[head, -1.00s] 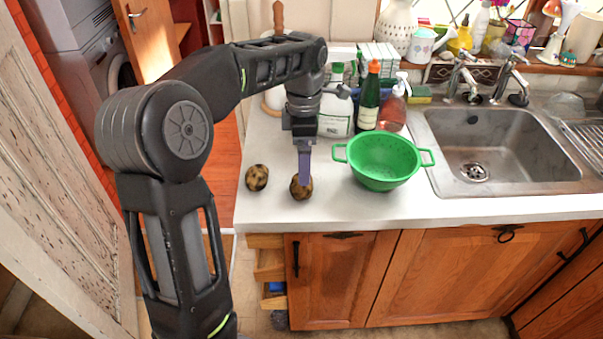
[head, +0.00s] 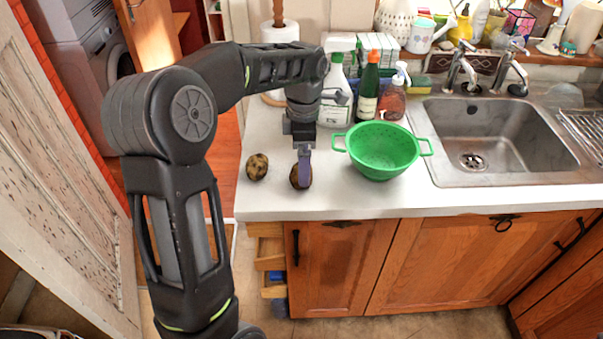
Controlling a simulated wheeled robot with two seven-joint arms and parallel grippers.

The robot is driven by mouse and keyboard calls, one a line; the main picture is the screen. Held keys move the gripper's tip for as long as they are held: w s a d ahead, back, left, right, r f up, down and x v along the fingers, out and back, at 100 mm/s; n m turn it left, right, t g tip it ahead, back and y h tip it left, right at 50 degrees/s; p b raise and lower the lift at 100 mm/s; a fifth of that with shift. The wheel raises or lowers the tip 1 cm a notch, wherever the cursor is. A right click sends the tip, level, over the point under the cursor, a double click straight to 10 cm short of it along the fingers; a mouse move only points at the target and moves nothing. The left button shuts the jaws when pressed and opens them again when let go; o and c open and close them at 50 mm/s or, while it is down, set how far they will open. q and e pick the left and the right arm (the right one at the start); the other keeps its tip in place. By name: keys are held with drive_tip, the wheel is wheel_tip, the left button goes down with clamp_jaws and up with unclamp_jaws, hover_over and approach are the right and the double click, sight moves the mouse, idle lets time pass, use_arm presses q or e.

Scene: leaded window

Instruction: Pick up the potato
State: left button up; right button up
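Two brown, dark-speckled potatoes rest on the white counter in the head view. One potato (head: 257,167) lies at the left with nothing touching it. The other potato (head: 308,177) lies to its right, under my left gripper (head: 303,176). That gripper points down, and its purple-grey finger covers part of this potato. Only one finger shows clearly, so I cannot tell whether it is closed on the potato. My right gripper is not in view.
A green colander (head: 382,150) stands just right of the gripper. Behind it are a spray bottle (head: 335,95), a dark green bottle (head: 368,92) and a soap dispenser (head: 392,98). The sink (head: 485,140) is further right. The counter's front edge is close to the potatoes.

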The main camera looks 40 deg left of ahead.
use_arm(q)
wheel_tip(320, 180, down, 4)
drive_tip(key=shift+w+f+p, duration=0.1)
drive_tip(key=shift+p, duration=0.3)
idle(0.3)
drive_tip(key=c, duration=1.5)
